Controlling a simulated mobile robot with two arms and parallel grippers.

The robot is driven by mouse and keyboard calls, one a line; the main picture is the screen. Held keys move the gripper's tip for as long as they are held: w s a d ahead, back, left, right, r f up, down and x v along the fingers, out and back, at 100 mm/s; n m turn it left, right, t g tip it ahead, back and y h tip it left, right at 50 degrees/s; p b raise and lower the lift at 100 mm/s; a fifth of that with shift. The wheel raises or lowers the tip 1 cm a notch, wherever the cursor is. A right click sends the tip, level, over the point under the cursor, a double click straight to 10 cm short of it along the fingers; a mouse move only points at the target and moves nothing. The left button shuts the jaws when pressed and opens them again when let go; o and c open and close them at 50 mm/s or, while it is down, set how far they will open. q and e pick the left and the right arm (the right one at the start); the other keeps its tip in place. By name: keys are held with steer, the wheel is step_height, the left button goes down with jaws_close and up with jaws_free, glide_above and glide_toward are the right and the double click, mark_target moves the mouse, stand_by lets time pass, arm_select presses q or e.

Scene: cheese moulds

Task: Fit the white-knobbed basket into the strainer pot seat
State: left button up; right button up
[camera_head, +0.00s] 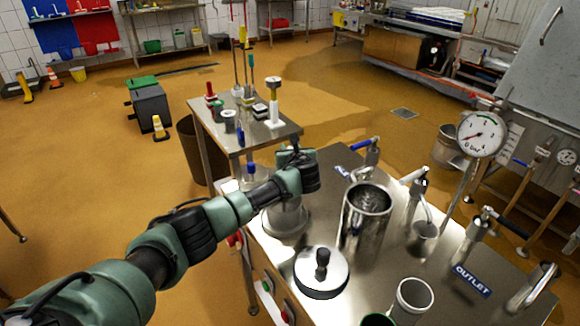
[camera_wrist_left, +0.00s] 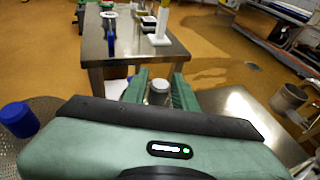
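My left gripper (camera_head: 298,160) is above the back left of the steel table. In the left wrist view its two green fingers (camera_wrist_left: 159,88) stand close on either side of a pale-capped knob (camera_wrist_left: 158,90), which fills the gap. This looks like the white knob of the basket; the basket's body is hidden there. A grey round vessel (camera_head: 285,222) shows below the arm, mostly covered; I cannot tell if it is the basket or the strainer pot. A tall open steel pot (camera_head: 366,215) stands to the right. My right gripper is not in view.
A blue knob (camera_head: 251,170) shows behind my arm; it also shows over perforated metal in the left wrist view (camera_wrist_left: 18,118). A black-knobbed lid (camera_head: 321,272), an open cup (camera_head: 412,298), taps and a gauge (camera_head: 481,134) crowd the table. A smaller table (camera_head: 250,125) stands behind.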

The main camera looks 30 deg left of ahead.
arm_select(q)
jaws_close()
stand_by(1.2)
